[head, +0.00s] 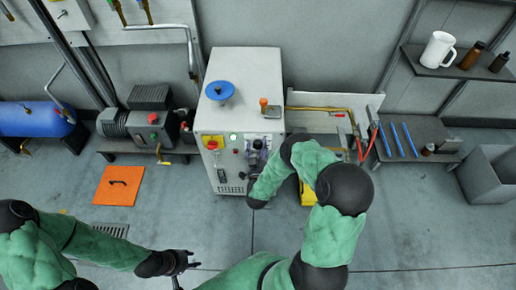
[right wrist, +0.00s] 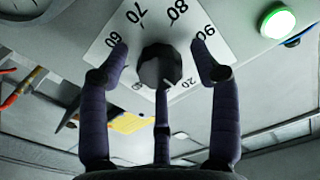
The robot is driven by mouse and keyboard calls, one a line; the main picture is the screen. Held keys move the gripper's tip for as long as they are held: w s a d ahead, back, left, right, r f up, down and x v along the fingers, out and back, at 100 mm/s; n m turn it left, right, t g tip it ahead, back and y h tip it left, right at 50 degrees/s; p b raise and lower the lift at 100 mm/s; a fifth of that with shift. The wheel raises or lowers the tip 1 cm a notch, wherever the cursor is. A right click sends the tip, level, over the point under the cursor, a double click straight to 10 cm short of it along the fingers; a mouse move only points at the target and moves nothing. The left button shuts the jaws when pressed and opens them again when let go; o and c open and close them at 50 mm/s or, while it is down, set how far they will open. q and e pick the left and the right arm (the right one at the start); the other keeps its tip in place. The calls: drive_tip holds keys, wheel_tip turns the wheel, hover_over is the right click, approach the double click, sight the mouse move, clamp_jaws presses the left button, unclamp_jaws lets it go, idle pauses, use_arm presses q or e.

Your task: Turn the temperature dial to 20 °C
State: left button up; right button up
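The temperature dial is a round black knob (right wrist: 160,65) on a white scale plate (right wrist: 118,32), seen in the right wrist view. The numbers 60, 70, 80 and 90 show along the plate, with 20 near the knob's lower right. A pale line on the knob's lower edge seems to point towards the 20 side; the exact setting is unclear. My right gripper (right wrist: 163,75) is open around the knob, with fingers apart from it on both sides and a third below. In the head view, it covers the dial. My left gripper (head: 186,262) is open and empty above the floor.
A lit green button (right wrist: 278,21) is beside the scale plate. An orange floor plate (head: 118,186) lies left; a shelf table (head: 412,138) stands right.

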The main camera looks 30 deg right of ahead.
drive_tip(key=v, duration=1.2)
idle(0.6)
